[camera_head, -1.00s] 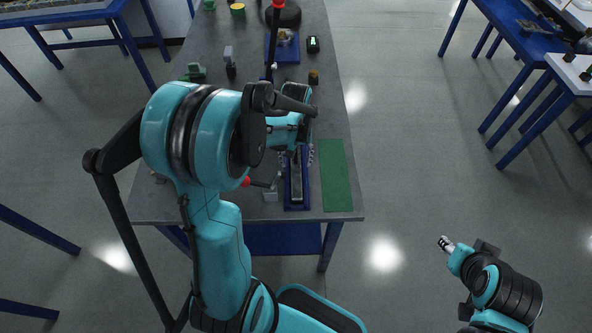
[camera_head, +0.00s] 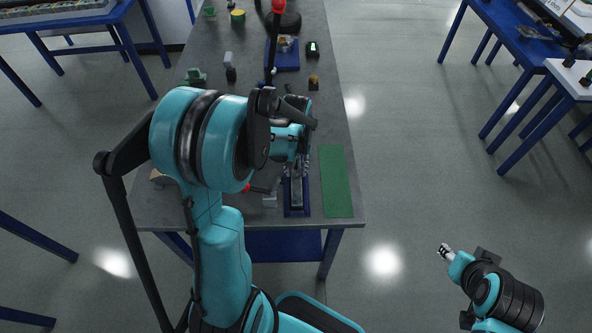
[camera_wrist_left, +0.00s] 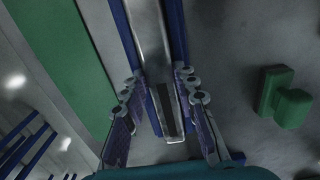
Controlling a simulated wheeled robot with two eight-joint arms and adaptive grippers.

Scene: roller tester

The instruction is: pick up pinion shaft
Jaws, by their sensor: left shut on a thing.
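My left gripper (camera_head: 294,160) is over the near end of the table, at a long blue fixture (camera_head: 297,212) with a grey metal bar along its middle. In the left wrist view its two fingers (camera_wrist_left: 158,98) stand on either side of the grey bar (camera_wrist_left: 152,45) and of the blue fixture's rails. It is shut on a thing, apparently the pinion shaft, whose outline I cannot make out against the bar. My right gripper (camera_head: 445,249) is small at the lower right, off the table; its jaws are too small to read.
A green mat (camera_head: 336,180) lies right of the fixture. A red-knobbed lever (camera_head: 248,188) shows left of it. A green block (camera_wrist_left: 284,98) shows in the wrist view. A blue tray (camera_head: 287,58) and small parts stand farther back.

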